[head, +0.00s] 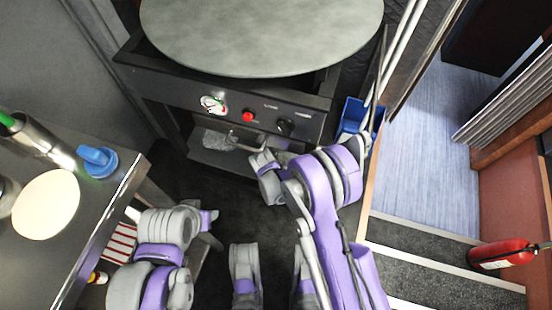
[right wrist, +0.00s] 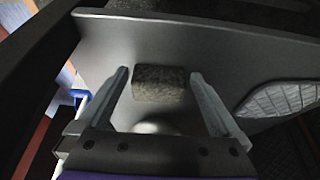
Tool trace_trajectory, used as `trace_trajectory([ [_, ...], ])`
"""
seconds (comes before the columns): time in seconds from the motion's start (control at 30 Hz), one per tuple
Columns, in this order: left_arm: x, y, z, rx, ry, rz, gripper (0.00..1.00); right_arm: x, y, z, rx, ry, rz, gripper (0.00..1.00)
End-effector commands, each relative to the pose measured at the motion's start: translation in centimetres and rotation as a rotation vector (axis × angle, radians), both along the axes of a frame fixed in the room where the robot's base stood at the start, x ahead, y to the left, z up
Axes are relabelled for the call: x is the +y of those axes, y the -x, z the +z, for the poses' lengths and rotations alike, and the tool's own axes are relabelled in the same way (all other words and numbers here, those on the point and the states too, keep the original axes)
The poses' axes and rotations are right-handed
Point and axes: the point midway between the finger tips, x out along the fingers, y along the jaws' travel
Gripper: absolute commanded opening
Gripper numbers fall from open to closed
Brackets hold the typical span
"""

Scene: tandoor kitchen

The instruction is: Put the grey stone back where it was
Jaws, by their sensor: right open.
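The grey stone (right wrist: 160,88) is a rough, speckled block. In the right wrist view it lies against a smooth grey metal surface (right wrist: 230,60). My right gripper (right wrist: 160,76) is open, with one finger on each side of the stone and a visible gap to both. In the head view my right gripper (head: 262,160) is at the low shelf (head: 225,160) under the oven's control panel, and I cannot make out the stone there. My left gripper (head: 208,217) is low beside the left counter; its fingers are not clear.
A pale mesh-like piece (head: 214,143) lies on the shelf, left of a metal handle (head: 246,138). A blue bin (head: 353,117) stands right of the oven. The left counter (head: 100,215) holds a blue object (head: 97,161). Steps and a red extinguisher (head: 500,254) are at right.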

Motion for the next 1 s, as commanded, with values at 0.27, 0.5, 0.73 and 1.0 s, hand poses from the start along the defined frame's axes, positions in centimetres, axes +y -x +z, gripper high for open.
trace_trajectory([
  [0.27, 0.0, 0.2, 1.2, -0.001, 0.000, 0.000, 0.50, 2.0, 5.9, 0.1, 0.000, 0.000, 0.002, 1.00],
  [0.5, 0.0, 0.3, 1.5, -0.002, 0.000, 0.000, 0.50, 2.6, 8.2, 0.0, 0.000, 0.001, 0.000, 1.00],
  [0.73, 0.0, 0.3, 1.4, -0.002, 0.000, 0.000, 0.50, 2.7, 8.4, 0.0, 0.000, 0.001, 0.000, 1.00],
  [1.0, 0.0, 0.3, 1.4, -0.002, 0.000, 0.000, 0.50, 2.7, 8.3, 0.0, 0.000, 0.001, 0.000, 1.00],
])
